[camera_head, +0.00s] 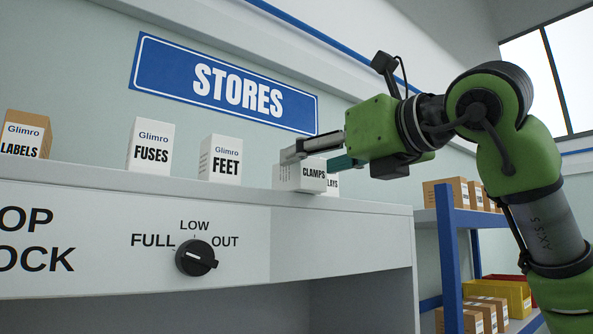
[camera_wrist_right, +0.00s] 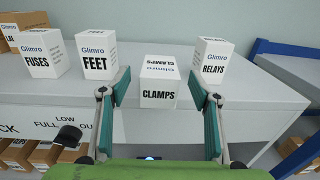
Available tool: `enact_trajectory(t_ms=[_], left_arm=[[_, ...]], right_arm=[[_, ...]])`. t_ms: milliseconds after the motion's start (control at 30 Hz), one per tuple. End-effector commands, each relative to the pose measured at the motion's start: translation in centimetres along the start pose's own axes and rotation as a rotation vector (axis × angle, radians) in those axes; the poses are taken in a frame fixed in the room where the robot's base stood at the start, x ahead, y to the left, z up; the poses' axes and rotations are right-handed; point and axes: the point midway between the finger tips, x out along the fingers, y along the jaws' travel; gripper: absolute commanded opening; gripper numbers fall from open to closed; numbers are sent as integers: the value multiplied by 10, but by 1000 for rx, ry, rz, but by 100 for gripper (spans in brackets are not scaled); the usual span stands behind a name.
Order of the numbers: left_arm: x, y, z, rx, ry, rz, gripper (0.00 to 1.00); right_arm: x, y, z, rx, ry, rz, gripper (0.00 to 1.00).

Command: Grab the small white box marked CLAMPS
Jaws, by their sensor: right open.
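The small white box marked CLAMPS (camera_head: 302,177) stands near the front edge of the grey shelf top, at its right part. It also shows in the right wrist view (camera_wrist_right: 158,84), upright, with its label facing me. My right gripper (camera_head: 312,153) is open at the box in the head view. In the right wrist view its two fingers (camera_wrist_right: 158,90) are spread to the left and right of the box, with gaps on both sides. The gripper partly covers the box in the head view. My left gripper is not in view.
On the same top stand white boxes marked FEET (camera_head: 220,158), FUSES (camera_head: 150,146) and RELAYS (camera_wrist_right: 211,62), plus a brown LABELS box (camera_head: 25,134). RELAYS is close to the right finger. A dial (camera_head: 196,258) sits on the front panel. A blue-posted rack (camera_head: 449,260) stands right.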

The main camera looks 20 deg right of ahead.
Motion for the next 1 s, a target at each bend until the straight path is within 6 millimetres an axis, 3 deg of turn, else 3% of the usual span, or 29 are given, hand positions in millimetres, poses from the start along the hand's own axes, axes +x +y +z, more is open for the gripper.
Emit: enact_trajectory(t_ms=[233, 500, 767, 933, 967, 1000], left_arm=[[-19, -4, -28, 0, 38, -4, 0], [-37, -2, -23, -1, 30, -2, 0], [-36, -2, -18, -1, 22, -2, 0], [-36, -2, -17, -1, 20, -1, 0], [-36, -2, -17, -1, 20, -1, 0], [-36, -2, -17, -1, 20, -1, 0]], right_arm=[[22, 0, 2, 1, 4, 0, 57], [52, 0, 0, 1, 3, 0, 57], [55, 0, -2, 1, 1, 1, 57], [55, 0, -2, 1, 1, 1, 18], [55, 0, -2, 1, 1, 1, 12], [55, 0, -2, 1, 1, 1, 12]])
